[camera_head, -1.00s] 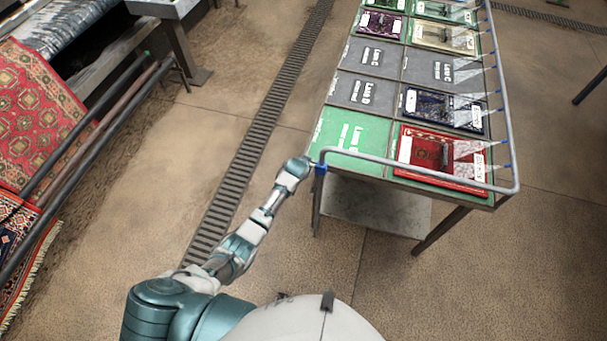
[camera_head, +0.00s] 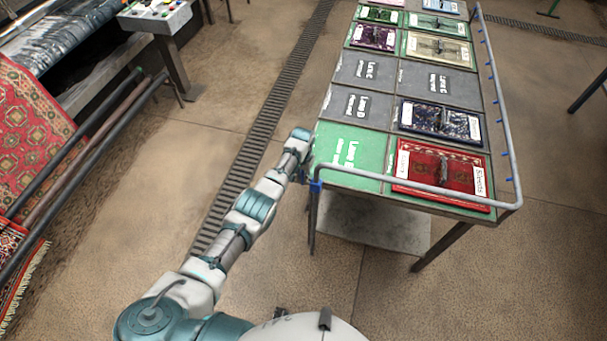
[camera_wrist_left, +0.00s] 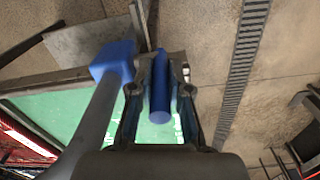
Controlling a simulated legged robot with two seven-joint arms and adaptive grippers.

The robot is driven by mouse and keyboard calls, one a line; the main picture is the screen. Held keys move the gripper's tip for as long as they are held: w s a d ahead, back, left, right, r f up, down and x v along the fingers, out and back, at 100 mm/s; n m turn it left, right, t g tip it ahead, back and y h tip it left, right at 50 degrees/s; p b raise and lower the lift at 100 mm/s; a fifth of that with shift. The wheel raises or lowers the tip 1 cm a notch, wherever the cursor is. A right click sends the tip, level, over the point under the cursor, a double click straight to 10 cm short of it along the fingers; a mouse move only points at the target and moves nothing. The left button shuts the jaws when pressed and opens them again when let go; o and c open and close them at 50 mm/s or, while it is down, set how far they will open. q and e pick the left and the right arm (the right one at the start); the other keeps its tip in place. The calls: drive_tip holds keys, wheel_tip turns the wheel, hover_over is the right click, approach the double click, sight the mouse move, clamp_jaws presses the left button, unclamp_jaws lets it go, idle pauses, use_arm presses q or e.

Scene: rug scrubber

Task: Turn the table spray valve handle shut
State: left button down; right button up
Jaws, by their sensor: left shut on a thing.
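The blue valve handle (camera_wrist_left: 160,100) sits between the two fingers of my left gripper (camera_wrist_left: 160,70) in the left wrist view, and the fingers are shut on it. A blue valve fitting (camera_wrist_left: 113,62) sits beside it on the grey spray pipe (camera_wrist_left: 90,125). In the head view, my left gripper (camera_head: 303,176) is at the table's near left corner, next to the blue fitting (camera_head: 316,186). The handle itself is mostly hidden there. The grey pipe (camera_head: 420,188) runs along the table's near and right edges with blue nozzles. No spray fans show now. My right gripper is not in view.
The table (camera_head: 325,176) holds several small rug samples, including a red one (camera_head: 440,170), and grey and green lane panels. A floor drain (camera_head: 262,125) runs left of it. Rugs (camera_head: 35,125) and rails stand at the left. The floor between is clear.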

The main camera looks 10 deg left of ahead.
use_arm(q)
drive_tip(key=shift+w+d, duration=0.1)
idle(0.4)
drive_tip(key=c, duration=1.4)
unclamp_jaws()
drive_tip(key=shift+w+f, duration=0.15)
drive_tip(key=shift+w, duration=0.1)
drive_tip(key=r, duration=1.2)
drive_tip(key=shift+w, duration=0.2)
drive_tip(key=shift+f, duration=0.1)
